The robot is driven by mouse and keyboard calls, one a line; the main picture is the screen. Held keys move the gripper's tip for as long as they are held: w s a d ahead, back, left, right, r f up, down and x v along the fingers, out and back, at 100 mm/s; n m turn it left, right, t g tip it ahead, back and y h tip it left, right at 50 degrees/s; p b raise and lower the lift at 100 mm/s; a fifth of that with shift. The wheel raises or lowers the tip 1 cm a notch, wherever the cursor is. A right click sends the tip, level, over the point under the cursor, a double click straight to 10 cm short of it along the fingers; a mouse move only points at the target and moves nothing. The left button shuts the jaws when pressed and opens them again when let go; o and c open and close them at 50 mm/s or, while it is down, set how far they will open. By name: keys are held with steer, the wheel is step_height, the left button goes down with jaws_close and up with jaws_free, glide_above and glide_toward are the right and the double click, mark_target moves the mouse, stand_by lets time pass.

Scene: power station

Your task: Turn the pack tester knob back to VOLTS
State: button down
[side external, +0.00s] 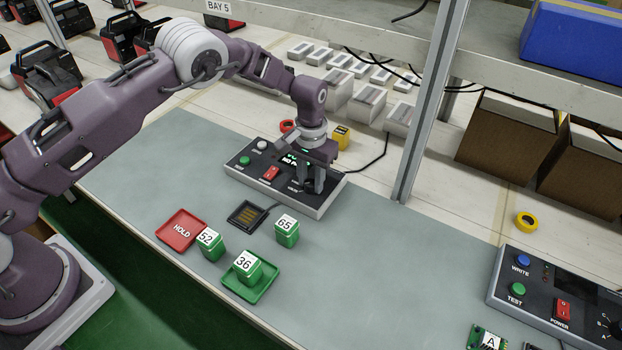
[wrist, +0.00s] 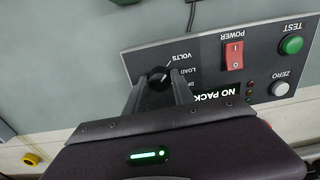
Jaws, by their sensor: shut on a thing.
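The pack tester (side external: 240,172) is a grey box with a dark panel on the bench, and its panel fills the upper right of the wrist view (wrist: 207,65). Its black knob (wrist: 158,76) sits beside the printed labels VOLTS and LOAD; a third label is partly hidden by a finger. A white line lies between the knob and VOLTS; I cannot tell if it is the pointer or a printed mark. My gripper (side external: 312,188) points down at the tester's right end. Its fingers (wrist: 159,90) are shut on the knob, one on each side. The display (wrist: 222,93) reads NO PACK.
The tester also has a red power switch (wrist: 234,55), green TEST button (wrist: 291,45) and white ZERO button (wrist: 281,89). In front lie a black contact pad (side external: 248,214), packs 52 (side external: 210,246), 65 (side external: 287,232) and 36 (side external: 248,267), a red HOLD tray (side external: 172,239) and a green tray (side external: 262,291). A metal post (side external: 432,100) stands right.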

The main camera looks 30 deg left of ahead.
mark_target(311, 182)
steer(key=c, duration=1.1)
jaws_free()
steer(key=shift+o, duration=0.2)
step_height(311, 182, up, 7)
steer(key=shift+r, duration=0.1)
